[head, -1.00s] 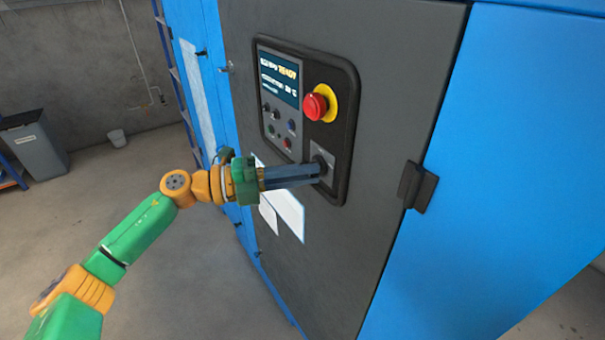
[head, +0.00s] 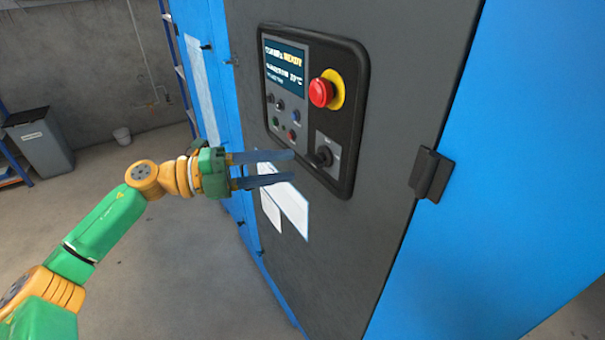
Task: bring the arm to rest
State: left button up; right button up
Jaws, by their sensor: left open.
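My left arm comes in from the lower left in green and orange. Its gripper (head: 287,167) is open and empty, with two grey-blue fingers pointing right toward the control panel (head: 350,110). The fingertips are apart from the black rotary switch (head: 322,156) at the panel's lower right, a little to its left in the picture. My right gripper is not in view.
The panel sits on a dark grey door (head: 400,80) of a blue cabinet (head: 510,180). It has a lit screen (head: 284,66), small buttons and a red emergency stop (head: 321,92). A black latch (head: 431,175) juts out at right.

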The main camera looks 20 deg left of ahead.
pick_arm(q)
jog(key=shift+v, duration=0.8)
